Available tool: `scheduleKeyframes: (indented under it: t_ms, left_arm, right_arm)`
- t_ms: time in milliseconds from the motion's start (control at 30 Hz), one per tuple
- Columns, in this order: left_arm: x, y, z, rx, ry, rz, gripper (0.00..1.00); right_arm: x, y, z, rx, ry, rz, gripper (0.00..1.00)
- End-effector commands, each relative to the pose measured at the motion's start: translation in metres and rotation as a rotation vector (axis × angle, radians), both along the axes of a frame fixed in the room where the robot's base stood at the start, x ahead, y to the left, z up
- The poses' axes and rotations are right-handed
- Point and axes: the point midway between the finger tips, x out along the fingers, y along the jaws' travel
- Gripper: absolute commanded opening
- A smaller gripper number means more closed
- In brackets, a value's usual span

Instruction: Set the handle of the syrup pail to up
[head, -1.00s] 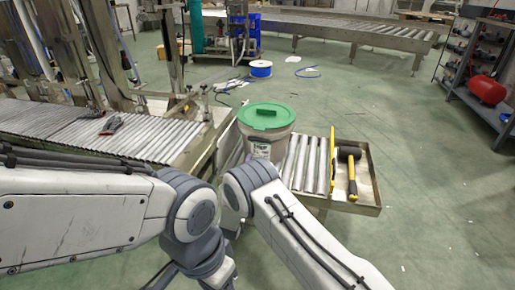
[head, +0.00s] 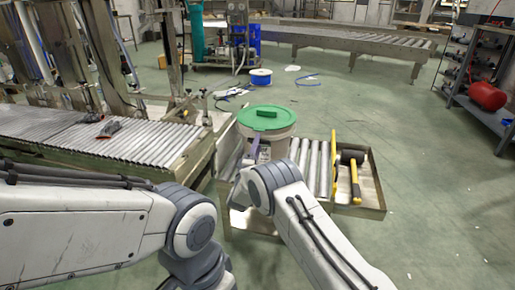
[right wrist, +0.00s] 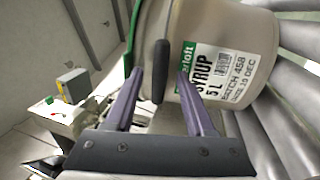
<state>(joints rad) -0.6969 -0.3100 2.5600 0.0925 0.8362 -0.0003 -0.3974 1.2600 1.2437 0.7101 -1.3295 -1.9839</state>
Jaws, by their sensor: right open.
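The syrup pail (head: 281,144) is off-white with a green lid (head: 266,118) and stands upright on a short roller section. In the right wrist view the pail (right wrist: 225,22) shows sideways, with its label reading SYRUP 5 L. Its handle's dark grip (right wrist: 161,70) hangs down against the pail's near side, below the lid. My right gripper (right wrist: 159,78) is open, its two purple fingers on either side of the grip with gaps visible. In the head view only a purple bit of the right gripper (head: 252,148) shows beside the pail. My left gripper is out of view.
A mallet (head: 354,172) with a yellow handle lies in the tray (head: 373,211) right of the pail, near a yellow upright strip (head: 333,160). A roller conveyor (head: 90,137) is at left with a tool on it. Open floor lies to the right.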

Motion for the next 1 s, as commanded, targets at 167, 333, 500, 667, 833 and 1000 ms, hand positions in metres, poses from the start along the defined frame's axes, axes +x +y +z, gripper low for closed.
scheduleKeyframes:
  t_ms: [167, 333, 500, 667, 833, 1000]
  left_arm:
    - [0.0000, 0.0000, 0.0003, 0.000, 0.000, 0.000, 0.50]
    - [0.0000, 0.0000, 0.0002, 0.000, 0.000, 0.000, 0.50]
    - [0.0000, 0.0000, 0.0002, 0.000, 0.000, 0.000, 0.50]
    - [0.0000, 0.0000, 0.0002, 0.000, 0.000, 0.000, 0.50]
    - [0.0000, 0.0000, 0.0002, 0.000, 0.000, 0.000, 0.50]
    - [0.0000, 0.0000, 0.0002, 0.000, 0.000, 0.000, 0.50]
  right_arm:
    - [-0.0001, 0.0001, 0.0003, 0.001, 0.000, 0.000, 0.24]
    - [-0.0003, 0.0003, 0.0001, 0.001, 0.000, 0.000, 0.00]
    - [-0.0004, 0.0004, 0.0000, 0.001, 0.000, 0.000, 0.00]
    - [-0.0004, 0.0006, -0.0001, 0.001, 0.000, 0.001, 0.00]
    - [-0.0005, 0.0008, -0.0003, 0.001, 0.000, 0.001, 0.00]
    - [-0.0005, 0.0011, -0.0004, 0.001, 0.000, 0.001, 0.00]
